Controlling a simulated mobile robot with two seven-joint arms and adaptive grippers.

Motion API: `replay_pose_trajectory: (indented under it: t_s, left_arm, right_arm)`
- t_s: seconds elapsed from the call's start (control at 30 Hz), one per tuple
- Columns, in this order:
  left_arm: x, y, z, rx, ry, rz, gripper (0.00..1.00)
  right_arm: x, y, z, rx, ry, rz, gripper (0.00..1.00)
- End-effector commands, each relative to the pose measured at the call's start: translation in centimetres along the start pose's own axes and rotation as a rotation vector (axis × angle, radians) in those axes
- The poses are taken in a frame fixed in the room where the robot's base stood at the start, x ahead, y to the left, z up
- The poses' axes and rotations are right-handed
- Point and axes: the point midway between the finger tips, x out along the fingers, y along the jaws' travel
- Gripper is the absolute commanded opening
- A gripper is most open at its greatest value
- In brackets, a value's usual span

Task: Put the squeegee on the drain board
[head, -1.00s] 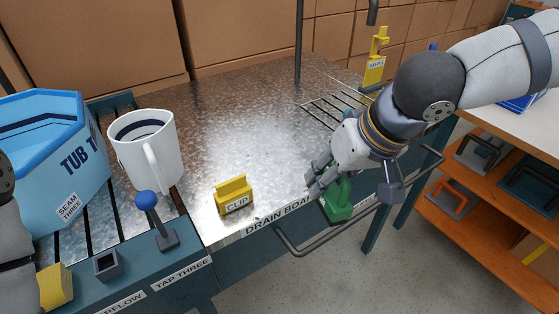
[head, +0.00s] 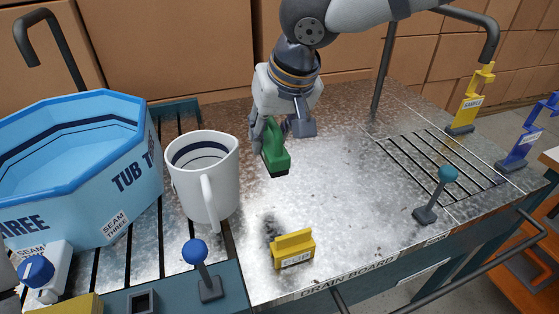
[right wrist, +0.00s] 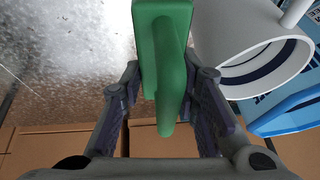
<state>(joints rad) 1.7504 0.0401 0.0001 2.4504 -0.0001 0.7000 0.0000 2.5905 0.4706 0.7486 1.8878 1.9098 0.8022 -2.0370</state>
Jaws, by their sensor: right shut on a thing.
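The green squeegee (head: 275,150) with a dark lower edge is held upright above the metal drain board (head: 345,225), behind the yellow clip and right of the white mug. A dark patch shows on the board below and in front of it. My right gripper (head: 268,135) is shut on the squeegee. In the right wrist view the green squeegee (right wrist: 162,45) sits between the two fingers of my right gripper (right wrist: 168,90). My left gripper is not seen.
A white mug (head: 205,175) and a blue tub (head: 95,180) stand at left. A yellow clip (head: 293,250) is on the front of the board. A teal-knobbed lever (head: 437,195) and a slotted rack area (head: 430,160) are at right. The board's middle is bare.

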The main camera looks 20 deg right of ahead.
Motion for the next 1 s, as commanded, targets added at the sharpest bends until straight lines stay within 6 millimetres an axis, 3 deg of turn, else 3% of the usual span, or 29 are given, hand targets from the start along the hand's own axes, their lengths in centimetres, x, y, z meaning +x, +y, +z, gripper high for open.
replay_pose_trajectory:
  t_s: [0.03,0.13,0.4,0.5,0.93,0.97,1.0]
  left_arm:
    - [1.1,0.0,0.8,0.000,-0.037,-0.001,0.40]
    - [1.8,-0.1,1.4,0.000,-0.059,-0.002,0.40]
    - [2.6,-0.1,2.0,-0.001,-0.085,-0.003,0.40]
    - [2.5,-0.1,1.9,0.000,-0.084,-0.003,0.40]
    - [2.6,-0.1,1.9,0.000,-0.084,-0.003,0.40]
    - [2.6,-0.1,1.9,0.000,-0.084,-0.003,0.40]
    - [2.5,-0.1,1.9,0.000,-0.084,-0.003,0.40]
  right_arm:
    - [2.6,0.8,-0.7,0.007,-0.021,0.002,0.00]
    - [5.4,1.7,-1.6,0.003,-0.023,0.003,0.00]
    - [9.5,3.0,-3.1,0.002,-0.014,0.003,0.00]
    - [11.0,3.1,-2.5,-0.003,-0.011,0.004,0.00]
    - [12.2,3.2,-2.0,0.000,-0.008,0.000,0.00]
    - [12.2,3.3,-1.9,0.000,-0.008,0.000,0.31]
    - [12.2,3.3,-2.0,0.000,-0.008,0.000,0.40]
